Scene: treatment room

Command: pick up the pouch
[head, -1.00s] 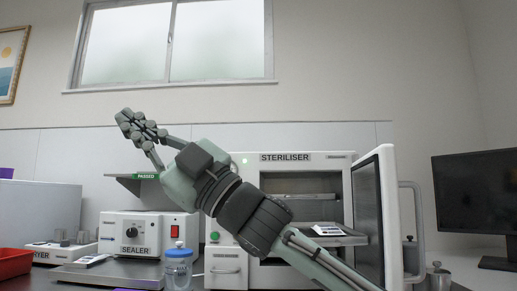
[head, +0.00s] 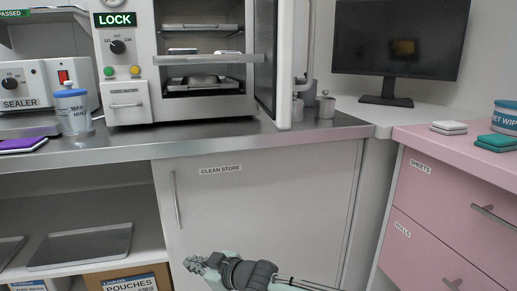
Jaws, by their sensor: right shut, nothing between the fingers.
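I cannot pick out a single pouch for certain. A flat purple item with a pale edge (head: 22,145) lies on the steel counter at the far left. A cardboard box labelled POUCHES (head: 130,281) stands low in the open shelf, cut by the bottom edge. Small flat items (head: 205,80) lie inside the open steriliser, too small to identify. My right gripper (head: 192,263) is at the bottom centre, in front of the clean store door and below the counter. It is shut and empty, apart from all of these. My left gripper is not in view.
The steriliser door (head: 285,65) stands open over the steel counter (head: 230,140). A blue-lidded jar (head: 73,112) stands by the sealer (head: 28,88). Metal pots (head: 325,107) stand right of the door. Folded cloths (head: 497,142) and a wipes tub (head: 507,117) sit on the pink cabinet.

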